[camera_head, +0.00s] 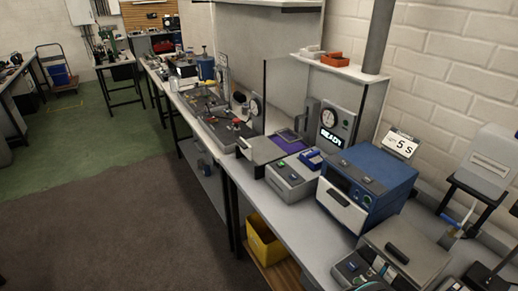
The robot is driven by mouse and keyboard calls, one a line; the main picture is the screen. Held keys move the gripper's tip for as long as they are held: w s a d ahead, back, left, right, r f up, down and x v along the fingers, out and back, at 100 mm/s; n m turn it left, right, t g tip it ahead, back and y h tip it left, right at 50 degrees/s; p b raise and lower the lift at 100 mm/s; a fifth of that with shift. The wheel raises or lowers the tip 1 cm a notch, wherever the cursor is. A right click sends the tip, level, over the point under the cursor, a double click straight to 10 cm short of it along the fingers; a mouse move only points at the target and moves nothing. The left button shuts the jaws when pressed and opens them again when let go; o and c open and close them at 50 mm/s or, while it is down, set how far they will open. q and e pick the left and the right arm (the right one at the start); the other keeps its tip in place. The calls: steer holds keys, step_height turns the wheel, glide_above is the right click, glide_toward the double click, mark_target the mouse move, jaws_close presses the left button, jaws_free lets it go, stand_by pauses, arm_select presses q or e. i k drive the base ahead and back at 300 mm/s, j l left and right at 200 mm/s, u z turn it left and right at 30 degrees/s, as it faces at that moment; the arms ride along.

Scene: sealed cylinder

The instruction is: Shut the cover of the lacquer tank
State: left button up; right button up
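No tank in the head camera view carries a readable lacquer label, so I cannot tell for certain which one it is. A grey unit (290,179) on the bench has a purple-topped recess (288,137) behind it and a flat light-grey plate (262,149) at its left. In the lower right stands a grey box (418,262) with a dark handle (397,253) on its top, which looks shut. Neither of my grippers is in view.
A blue oven-like box (367,183) stands between the two units. A clear upright panel (280,95) and a lit "READY" display (331,138) are behind. A yellow bin (263,240) sits under the bench. The dark floor (120,220) at left is clear.

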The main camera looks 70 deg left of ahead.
mark_target(260, 150)
steer(key=u, duration=2.6)
steer(key=i+j+z, duration=0.1)
steer(key=i+j, duration=0.15)
steer(key=i+j+z, duration=0.1)
steer(key=i+j, duration=0.15)
steer(key=j, duration=0.15)
steer(key=i+j+z, duration=0.15)
steer(key=j, duration=0.25)
steer(key=i, duration=0.1)
